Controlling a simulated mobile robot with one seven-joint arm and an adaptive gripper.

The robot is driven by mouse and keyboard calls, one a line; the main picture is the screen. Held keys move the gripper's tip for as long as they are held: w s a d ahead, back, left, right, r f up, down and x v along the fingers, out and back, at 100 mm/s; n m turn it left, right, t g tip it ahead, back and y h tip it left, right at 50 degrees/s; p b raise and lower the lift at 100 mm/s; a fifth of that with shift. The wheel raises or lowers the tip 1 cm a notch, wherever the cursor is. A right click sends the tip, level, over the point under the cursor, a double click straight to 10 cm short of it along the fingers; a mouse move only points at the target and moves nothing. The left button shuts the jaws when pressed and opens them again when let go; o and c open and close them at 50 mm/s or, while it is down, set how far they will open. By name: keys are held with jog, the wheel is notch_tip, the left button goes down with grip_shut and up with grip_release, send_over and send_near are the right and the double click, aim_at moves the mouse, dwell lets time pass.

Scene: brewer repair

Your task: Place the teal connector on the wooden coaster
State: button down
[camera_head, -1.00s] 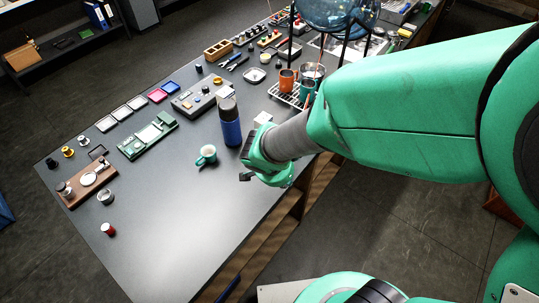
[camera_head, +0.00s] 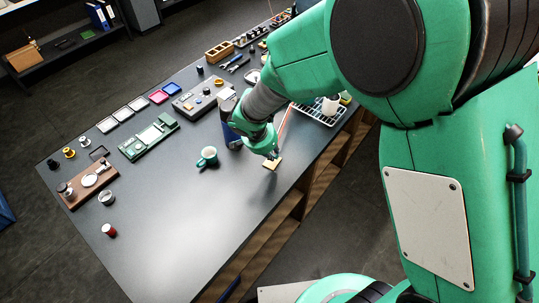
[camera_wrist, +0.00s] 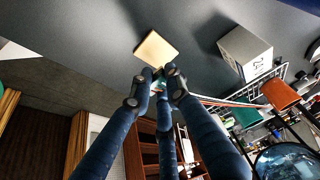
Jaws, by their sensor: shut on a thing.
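The wooden coaster (camera_head: 272,164) is a small pale square on the dark table, near its right-hand edge. It also shows in the wrist view (camera_wrist: 156,48), just past my fingertips. My gripper (camera_head: 268,153) is at the coaster, pointing down at it. In the wrist view its dark blue fingers (camera_wrist: 158,84) are closed around a small teal piece, the teal connector (camera_wrist: 158,87), mostly hidden by the fingertips. The connector is close to the coaster's near edge; I cannot tell if it touches.
A teal mug (camera_head: 207,157) stands left of my gripper, and a blue flask (camera_head: 228,108) stands behind, partly covered by my arm. A wire rack (camera_head: 322,114) is to the right. The wrist view shows a white box (camera_wrist: 244,50) beside the coaster.

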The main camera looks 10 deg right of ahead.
aim_at(269, 162)
jog(key=shift+w+a+f, duration=0.1)
jog(key=shift+w+a, duration=0.1)
jog(key=shift+w, duration=0.6)
jog(key=shift+f, duration=1.75)
jog(key=shift+f+b, duration=0.15)
jog(key=shift+b, duration=0.3)
jog(key=c, duration=1.7)
grip_release()
jog(key=shift+o, duration=0.2)
jog(key=shift+r+p, duration=0.35)
jog(key=shift+r, duration=0.1)
jog(key=p+v, duration=0.1)
jog(key=v, duration=1)
jog(key=shift+s, duration=0.25)
